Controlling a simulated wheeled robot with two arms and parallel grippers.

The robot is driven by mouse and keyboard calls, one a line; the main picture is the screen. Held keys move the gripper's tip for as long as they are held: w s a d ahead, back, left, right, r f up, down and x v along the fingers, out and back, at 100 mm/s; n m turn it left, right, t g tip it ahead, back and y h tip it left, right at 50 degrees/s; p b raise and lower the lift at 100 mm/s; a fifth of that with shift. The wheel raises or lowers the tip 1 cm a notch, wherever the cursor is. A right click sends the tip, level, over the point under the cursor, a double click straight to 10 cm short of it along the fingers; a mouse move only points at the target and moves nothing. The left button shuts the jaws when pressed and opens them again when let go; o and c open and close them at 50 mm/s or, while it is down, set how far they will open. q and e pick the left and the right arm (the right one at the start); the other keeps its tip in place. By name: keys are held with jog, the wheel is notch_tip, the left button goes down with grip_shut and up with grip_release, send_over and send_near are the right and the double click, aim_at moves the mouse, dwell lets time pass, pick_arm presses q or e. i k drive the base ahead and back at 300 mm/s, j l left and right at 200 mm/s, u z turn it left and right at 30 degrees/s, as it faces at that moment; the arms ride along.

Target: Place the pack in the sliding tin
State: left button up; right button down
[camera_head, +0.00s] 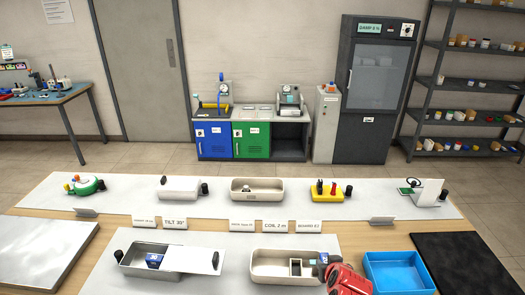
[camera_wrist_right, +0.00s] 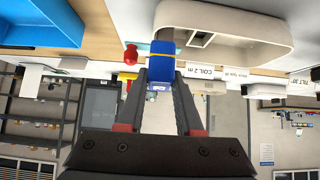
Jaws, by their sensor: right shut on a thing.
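The sliding tin (camera_head: 138,270) is a grey metal box at the front left of the head view, with its pale lid (camera_head: 195,259) slid to the right. Its left part is open, and a blue item (camera_head: 155,261) shows inside. My right gripper (camera_head: 326,263) is at the right end of a cream tin. In the right wrist view my gripper (camera_wrist_right: 160,88) is shut on a blue pack (camera_wrist_right: 160,70) with a yellow band. In the head view the held pack is mostly hidden by the red gripper. My left gripper is not in view.
The cream tin (camera_head: 256,273) has a small inner compartment and lies between the sliding tin and my right gripper. A blue tray (camera_head: 398,272) and a black mat (camera_head: 462,262) lie to the right. Several devices and label cards stand along the back strip.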

aim_at(140, 264)
jog(key=i, duration=0.8)
jog(key=u, duration=1.5)
